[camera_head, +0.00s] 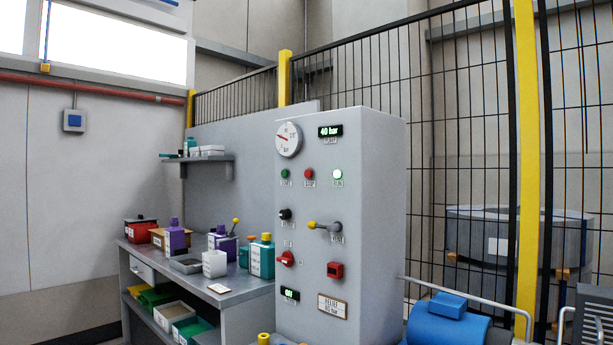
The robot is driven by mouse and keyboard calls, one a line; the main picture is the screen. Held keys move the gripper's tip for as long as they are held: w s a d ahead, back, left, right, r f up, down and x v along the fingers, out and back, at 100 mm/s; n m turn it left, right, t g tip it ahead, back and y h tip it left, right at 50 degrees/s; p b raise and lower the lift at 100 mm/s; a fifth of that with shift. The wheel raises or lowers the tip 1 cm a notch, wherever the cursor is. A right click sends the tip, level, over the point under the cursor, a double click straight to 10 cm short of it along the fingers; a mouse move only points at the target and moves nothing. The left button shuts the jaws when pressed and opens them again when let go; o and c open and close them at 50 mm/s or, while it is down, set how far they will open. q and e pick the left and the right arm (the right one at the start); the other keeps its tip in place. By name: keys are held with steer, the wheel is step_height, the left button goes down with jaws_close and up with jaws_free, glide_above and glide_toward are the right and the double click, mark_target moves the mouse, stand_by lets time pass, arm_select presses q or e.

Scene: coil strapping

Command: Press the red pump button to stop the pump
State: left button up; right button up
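A grey control cabinet (370,200) stands right of centre. A red round button (308,174) with a label that appears to read STOP is on its upper front. Neither gripper is in view.
A workbench (240,297) with bottles and boxes stands left of the cabinet. A blue motor-like unit (445,325) and a pale rail (465,297) are at the lower right. A mesh fence (455,140) with yellow posts runs behind. Nothing blocks the view of the buttons.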

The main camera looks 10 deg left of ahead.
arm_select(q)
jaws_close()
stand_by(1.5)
